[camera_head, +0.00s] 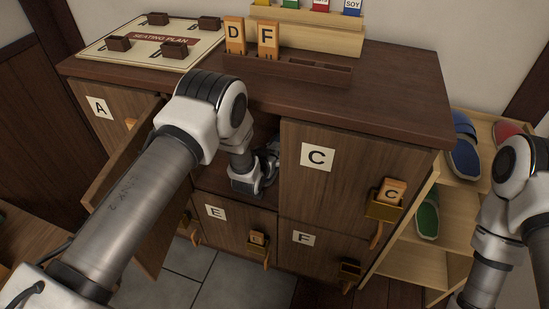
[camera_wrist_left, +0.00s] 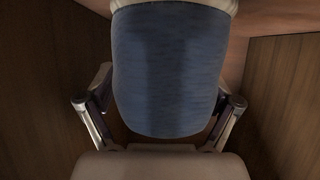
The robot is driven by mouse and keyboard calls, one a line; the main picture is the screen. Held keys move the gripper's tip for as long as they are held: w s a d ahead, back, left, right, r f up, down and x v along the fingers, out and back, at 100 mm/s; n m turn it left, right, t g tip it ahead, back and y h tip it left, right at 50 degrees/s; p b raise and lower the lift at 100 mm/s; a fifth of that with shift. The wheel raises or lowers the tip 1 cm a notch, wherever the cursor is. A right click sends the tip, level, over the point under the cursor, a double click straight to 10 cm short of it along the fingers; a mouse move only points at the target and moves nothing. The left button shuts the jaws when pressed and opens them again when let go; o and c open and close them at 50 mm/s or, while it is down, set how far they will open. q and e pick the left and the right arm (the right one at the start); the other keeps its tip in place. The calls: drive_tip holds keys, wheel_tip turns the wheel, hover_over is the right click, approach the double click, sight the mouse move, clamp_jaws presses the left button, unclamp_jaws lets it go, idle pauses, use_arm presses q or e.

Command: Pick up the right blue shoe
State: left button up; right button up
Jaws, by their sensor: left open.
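A blue shoe (camera_wrist_left: 168,75) fills the middle of the left wrist view, inside a wooden compartment, with a pale edge at its top. My left gripper (camera_head: 268,168) reaches into the open compartment left of door C in the head view. Its jaws (camera_wrist_left: 160,108) are open, one finger on each side of the shoe. I cannot tell whether they touch it. This shoe is hidden in the head view. Another blue shoe (camera_head: 463,148) sits on the top of the shelf rack at the right. My right arm is at the right edge; its gripper is out of view.
The cabinet (camera_head: 380,85) has a swung-open door at the left, beside my left arm. Door C (camera_head: 340,165) is shut to the right of the opening. The shelf rack (camera_head: 450,225) holds green and red shoes. Compartment walls stand close on both sides of the gripper.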

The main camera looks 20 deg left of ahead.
use_arm(q)
drive_tip(key=shift+x, duration=0.95)
drive_tip(key=shift+s, duration=0.15)
drive_tip(key=shift+c, duration=0.6)
drive_tip(key=c, duration=1.4)
drive_tip(key=shift+r, duration=0.15)
